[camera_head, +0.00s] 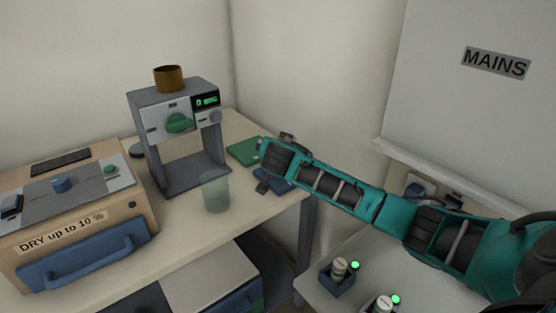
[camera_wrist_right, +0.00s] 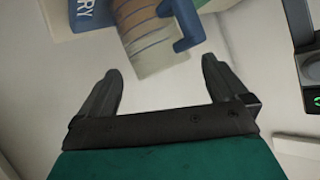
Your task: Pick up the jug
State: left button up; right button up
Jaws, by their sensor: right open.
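A pale translucent vessel (camera_head: 215,192), which looks like the jug, stands upright on the bench in front of the grey machine. No handle shows clearly on it in the head view. My right gripper (camera_head: 275,165) is to the right of it, apart from it, and is empty. In the right wrist view the open fingers (camera_wrist_right: 163,90) point at a translucent, brown-striped vessel (camera_wrist_right: 155,50), just beyond the fingertips, with a blue handle shape (camera_wrist_right: 190,25) beside it. I cannot tell whether that shape belongs to the vessel. My left gripper is not in view.
The grey machine (camera_head: 180,135) with a green knob stands behind the vessel. A furnace-like box (camera_head: 75,215) with a blue handle is at the left. A green flat item (camera_head: 243,151) lies behind my gripper. Bare bench (camera_head: 180,240) lies in front of the vessel.

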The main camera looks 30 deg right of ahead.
jog(key=shift+x, duration=2.35)
jog(key=shift+s+f, duration=0.1)
jog(key=shift+f, duration=0.05)
jog(key=c, duration=1.3)
